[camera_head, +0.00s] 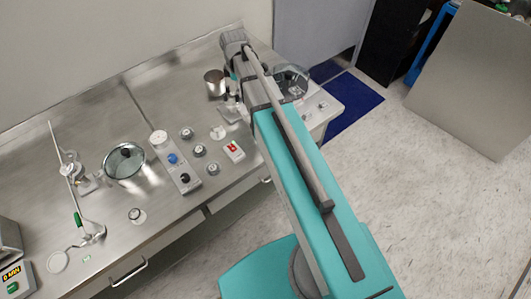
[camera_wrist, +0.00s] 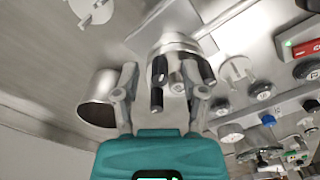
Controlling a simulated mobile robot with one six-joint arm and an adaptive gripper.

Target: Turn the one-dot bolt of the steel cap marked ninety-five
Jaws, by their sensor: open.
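In the wrist view a round steel cap (camera_wrist: 172,44) sits on a flat steel plate. Several dark cylindrical pieces with pale metal parts show at its near side, between and beside my fingers. I cannot make out a ninety-five mark or any dots, so I cannot tell which piece is the one-dot bolt. My gripper (camera_wrist: 161,72) is open, its two grey fingers reaching toward the cap from either side. I cannot tell whether they touch anything. In the head view my arm mostly hides the cap and the gripper at the back right of the bench.
A steel cup (camera_wrist: 97,97) stands left of my gripper; it also shows in the head view (camera_head: 214,84). A white winged piece, round dark knobs (camera_wrist: 262,88) and a red-marked box (camera_head: 234,151) lie to the right. A glass vessel (camera_head: 291,78) stands beyond my arm.

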